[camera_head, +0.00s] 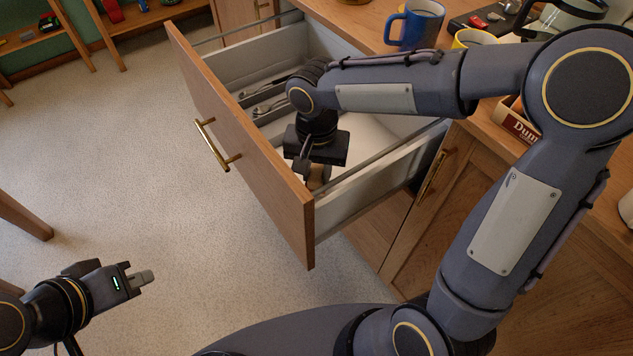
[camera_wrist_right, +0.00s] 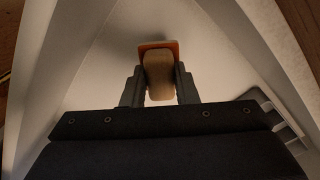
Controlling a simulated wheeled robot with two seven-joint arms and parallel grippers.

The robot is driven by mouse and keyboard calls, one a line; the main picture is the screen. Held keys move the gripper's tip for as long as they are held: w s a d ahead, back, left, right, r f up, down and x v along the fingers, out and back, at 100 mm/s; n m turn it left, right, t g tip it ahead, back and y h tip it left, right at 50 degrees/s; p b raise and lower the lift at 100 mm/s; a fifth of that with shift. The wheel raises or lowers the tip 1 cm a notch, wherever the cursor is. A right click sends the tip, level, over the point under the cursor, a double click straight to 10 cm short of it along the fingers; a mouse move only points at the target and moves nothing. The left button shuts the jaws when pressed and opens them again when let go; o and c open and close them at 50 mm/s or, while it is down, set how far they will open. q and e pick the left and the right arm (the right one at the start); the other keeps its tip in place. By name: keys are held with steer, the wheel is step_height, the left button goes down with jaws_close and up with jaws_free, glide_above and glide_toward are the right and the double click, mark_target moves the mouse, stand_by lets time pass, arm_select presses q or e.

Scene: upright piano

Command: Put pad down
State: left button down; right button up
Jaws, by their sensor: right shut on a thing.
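The pad (camera_wrist_right: 160,75) shows in the right wrist view as a pale wooden block with an orange edge. My right gripper (camera_wrist_right: 158,88) is shut on it, one finger on each side. In the head view my right gripper (camera_head: 312,172) points down inside the open drawer (camera_head: 250,150), near its front right corner. Only a small brown part of the pad (camera_head: 319,178) shows there. I cannot tell whether the pad touches the drawer floor. My left gripper (camera_head: 143,278) is at the lower left, away from the drawer; its finger gap is not clear.
The drawer has a grey divider with cutlery (camera_head: 262,100) at its left and a pale floor at its right. A blue mug (camera_head: 418,24) and a yellow mug (camera_head: 474,38) stand on the counter. A labelled box (camera_head: 516,122) is behind my right arm.

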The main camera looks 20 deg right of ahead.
mark_target(316, 174)
steer(key=shift+f+b, duration=0.3)
steer(key=shift+f, duration=1.25)
steer(key=shift+f, duration=0.15)
steer(key=o, duration=0.9)
steer(key=shift+r, duration=0.3)
step_height(316, 174, up, 12)
steer(key=p, duration=0.3)
steer(key=shift+f+p, duration=0.15)
steer(key=shift+p, duration=0.2)
